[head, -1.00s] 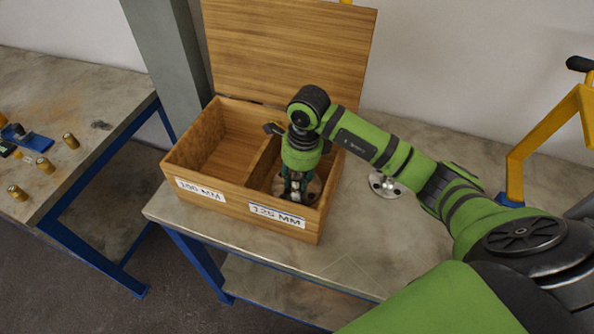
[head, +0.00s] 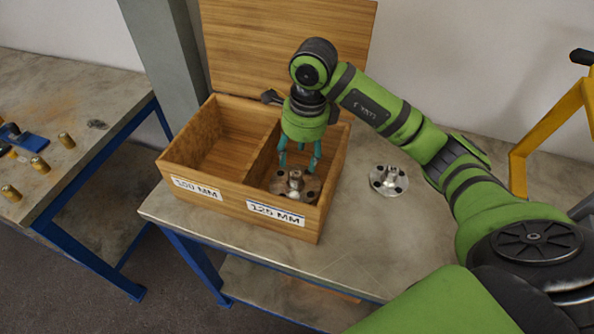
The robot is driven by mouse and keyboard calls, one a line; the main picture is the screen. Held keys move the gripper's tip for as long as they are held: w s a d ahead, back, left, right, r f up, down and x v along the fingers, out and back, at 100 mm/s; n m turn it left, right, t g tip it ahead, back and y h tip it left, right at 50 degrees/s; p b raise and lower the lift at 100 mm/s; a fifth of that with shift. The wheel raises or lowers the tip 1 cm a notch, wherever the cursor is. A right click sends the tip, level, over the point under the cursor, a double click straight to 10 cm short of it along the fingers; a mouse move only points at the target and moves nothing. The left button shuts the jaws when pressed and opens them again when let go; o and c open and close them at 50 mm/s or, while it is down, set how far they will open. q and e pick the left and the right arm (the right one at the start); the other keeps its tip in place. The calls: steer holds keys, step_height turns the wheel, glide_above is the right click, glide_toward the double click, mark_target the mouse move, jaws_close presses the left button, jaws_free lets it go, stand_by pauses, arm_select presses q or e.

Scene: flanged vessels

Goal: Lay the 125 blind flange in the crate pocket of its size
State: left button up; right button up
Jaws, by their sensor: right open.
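The wooden crate (head: 228,213) stands open on the table with two pockets. The left pocket is labelled 100 MM (head: 197,189) and the right one 125 MM (head: 276,214). A round metal blind flange (head: 290,188) with a raised middle knob lies in the 125 MM pocket, apart from my gripper. My right gripper (head: 299,168) is above it, pointing down, with its teal fingers spread and empty. A second, similar flange (head: 388,181) lies on the table right of the crate. My left gripper is not in view.
The crate lid (head: 290,50) stands raised at the back. A second table (head: 80,90) at the left holds several brass pieces and a blue item (head: 32,141). A yellow frame (head: 550,125) stands at the right. The table front is clear.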

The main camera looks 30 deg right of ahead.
mark_target(301, 175)
steer(key=shift+s+d+r, duration=0.15)
steer(key=shift+r, duration=2.05)
